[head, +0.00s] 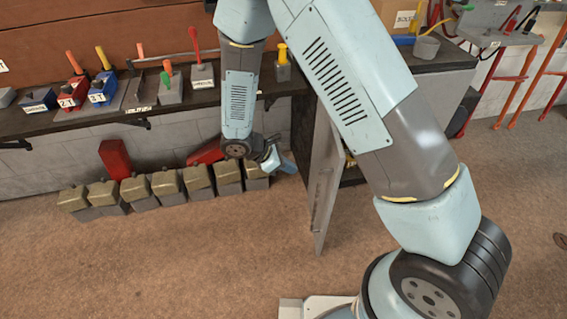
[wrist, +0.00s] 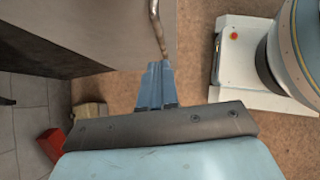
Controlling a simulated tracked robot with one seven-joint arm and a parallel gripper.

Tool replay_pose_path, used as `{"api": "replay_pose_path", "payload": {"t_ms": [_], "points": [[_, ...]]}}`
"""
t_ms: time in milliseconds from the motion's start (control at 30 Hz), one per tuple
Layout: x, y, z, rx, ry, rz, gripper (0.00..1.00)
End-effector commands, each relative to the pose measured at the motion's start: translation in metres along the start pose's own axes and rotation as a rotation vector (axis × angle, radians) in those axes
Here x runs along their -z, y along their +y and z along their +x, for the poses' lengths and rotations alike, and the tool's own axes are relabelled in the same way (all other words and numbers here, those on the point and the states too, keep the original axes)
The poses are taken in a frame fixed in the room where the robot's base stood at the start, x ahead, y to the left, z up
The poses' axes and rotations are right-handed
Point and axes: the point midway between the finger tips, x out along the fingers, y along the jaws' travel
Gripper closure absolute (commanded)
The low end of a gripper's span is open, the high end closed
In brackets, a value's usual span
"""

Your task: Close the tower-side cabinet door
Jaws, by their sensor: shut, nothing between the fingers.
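The grey cabinet door (head: 325,185) stands open, jutting out from below the bench toward me. Part of the dark cabinet opening (head: 350,172) shows beside it, mostly hidden behind my arm. My gripper (head: 286,165) is low, to the left of the door in the head view. In the wrist view, the blue fingers of my gripper (wrist: 158,66) are together and empty. A grey panel (wrist: 75,35), seemingly the door, fills the upper left there. A bent metal handle (wrist: 158,28) ends close to the fingertips; I cannot tell whether they touch.
A row of several grey blocks with olive tops (head: 165,185) lies on the floor left of my gripper, with red pieces (head: 115,158) behind. The bench top (head: 150,108) holds coloured-handled tools. The brown floor (head: 190,260) in front is clear.

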Motion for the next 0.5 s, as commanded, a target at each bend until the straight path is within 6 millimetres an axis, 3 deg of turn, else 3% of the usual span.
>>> {"api": "replay_pose_path", "payload": {"t_ms": [300,500], "points": [[-0.002,-0.001,0.055,0.002,-0.001,0.000,1.00],[-0.020,0.000,0.072,0.000,0.001,0.001,1.00]]}}
